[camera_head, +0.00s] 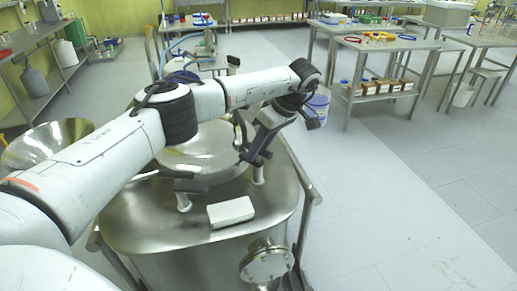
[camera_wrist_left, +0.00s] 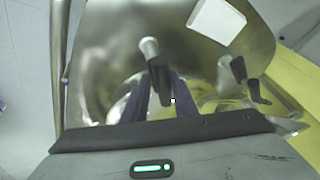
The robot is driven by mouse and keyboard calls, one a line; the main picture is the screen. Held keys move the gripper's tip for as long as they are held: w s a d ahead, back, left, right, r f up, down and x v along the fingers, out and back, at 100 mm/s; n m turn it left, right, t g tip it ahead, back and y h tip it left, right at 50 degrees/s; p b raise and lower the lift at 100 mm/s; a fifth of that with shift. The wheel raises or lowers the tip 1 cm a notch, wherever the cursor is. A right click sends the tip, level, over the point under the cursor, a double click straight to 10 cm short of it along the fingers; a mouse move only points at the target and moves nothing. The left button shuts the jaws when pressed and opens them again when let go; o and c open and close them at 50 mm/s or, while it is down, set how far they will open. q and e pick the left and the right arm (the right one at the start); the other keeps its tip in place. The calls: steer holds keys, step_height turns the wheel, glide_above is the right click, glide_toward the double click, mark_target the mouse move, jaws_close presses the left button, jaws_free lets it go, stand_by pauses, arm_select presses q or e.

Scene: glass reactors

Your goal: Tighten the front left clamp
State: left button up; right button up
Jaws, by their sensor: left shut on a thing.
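My left gripper (camera_head: 258,148) is at the right edge of the round steel lid (camera_head: 200,160) on the reactor vessel. In the left wrist view its two dark fingers (camera_wrist_left: 158,88) are shut on the black handle (camera_wrist_left: 160,72) of a clamp with a pale metal post (camera_wrist_left: 150,47). In the head view that clamp's post (camera_head: 258,174) stands just below the gripper. A second clamp (camera_wrist_left: 226,68) with a black handle stands to its right in the wrist view; its post (camera_head: 183,201) is at the lid's front in the head view. My right gripper is not in view.
A white box (camera_head: 231,212) lies on the vessel top in front of the lid. A flanged port (camera_head: 267,263) sticks out of the vessel's front. A metal rail (camera_head: 303,190) runs along its right side. Open floor lies to the right, with tables (camera_head: 385,45) behind.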

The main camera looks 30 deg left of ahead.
arm_select(q)
steer(key=o, duration=0.9)
steer(key=shift+s+a, duration=0.15)
steer(key=shift+s, duration=0.25)
steer(key=shift+c, duration=0.2)
steer(key=shift+w, duration=0.15)
steer(key=shift+d+r, duration=0.25)
steer(key=shift+r, duration=0.05)
steer(key=b+v, duration=0.1)
steer(key=v, duration=0.8)
steer(key=shift+r, duration=0.25)
steer(key=shift+w+d+f, duration=0.1)
